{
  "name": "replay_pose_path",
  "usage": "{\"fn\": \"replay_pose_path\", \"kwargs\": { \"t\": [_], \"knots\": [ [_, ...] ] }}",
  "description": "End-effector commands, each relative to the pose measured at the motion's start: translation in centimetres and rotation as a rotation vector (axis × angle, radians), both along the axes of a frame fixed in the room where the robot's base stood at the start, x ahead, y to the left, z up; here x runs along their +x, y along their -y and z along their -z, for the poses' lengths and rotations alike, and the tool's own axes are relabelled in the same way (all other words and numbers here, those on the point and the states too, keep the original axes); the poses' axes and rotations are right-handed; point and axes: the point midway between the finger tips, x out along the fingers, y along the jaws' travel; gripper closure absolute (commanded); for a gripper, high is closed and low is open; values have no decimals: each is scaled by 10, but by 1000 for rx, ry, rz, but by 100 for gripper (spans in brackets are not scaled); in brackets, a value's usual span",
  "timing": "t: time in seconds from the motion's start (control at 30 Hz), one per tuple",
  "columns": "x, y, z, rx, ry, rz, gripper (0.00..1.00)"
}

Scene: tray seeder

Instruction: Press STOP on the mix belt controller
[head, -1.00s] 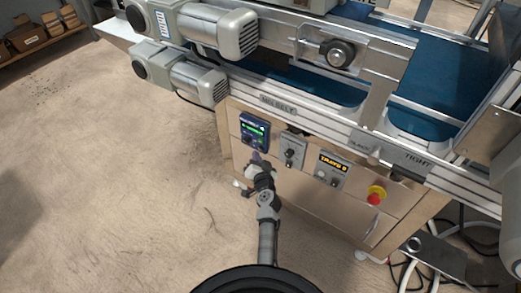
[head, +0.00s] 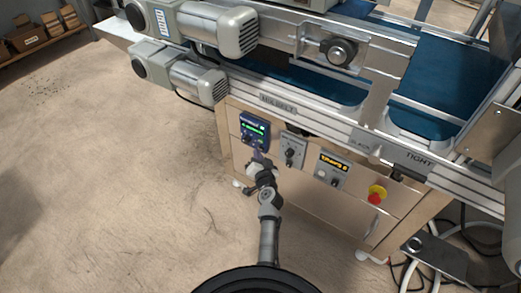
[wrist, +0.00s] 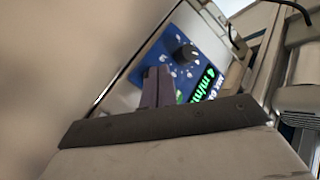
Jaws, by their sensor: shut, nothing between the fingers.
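The mix belt controller (head: 254,131) is a blue box with a lit green display, on the left of the machine's front panel. In the wrist view the controller (wrist: 172,50) shows a black knob (wrist: 187,54), small pale markings around it and green display text, partly hidden by my fingers. My gripper (head: 258,155) is shut and empty, just below and in front of the controller. In the wrist view its fingertips (wrist: 158,75) overlap the controller's face. I cannot tell whether they touch it. The STOP button cannot be made out.
A grey switch box (head: 292,149) and a box with a yellow display (head: 332,169) sit to the right. A red emergency button (head: 376,195) is farther right. Motors (head: 195,78) and the blue belt (head: 430,100) are above. The floor at left is clear.

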Motion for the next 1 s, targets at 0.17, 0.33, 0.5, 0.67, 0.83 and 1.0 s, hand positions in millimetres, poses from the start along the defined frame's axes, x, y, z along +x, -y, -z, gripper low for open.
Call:
{"fn": "replay_pose_path", "kwargs": {
  "t": [0.17, 0.33, 0.5, 0.67, 0.83, 1.0],
  "knots": [
    [0, 0, 0, 0, 0, 0, 100],
    [2, 1, 1, 0, 0, 0, 100],
    [3, 3, 1, 1, -1, 1, 100],
    [5, 4, 1, 1, 0, 2, 100],
    [6, 5, 0, 1, 0, 2, 100],
    [6, 5, 0, 1, 0, 2, 100]
  ]
}}
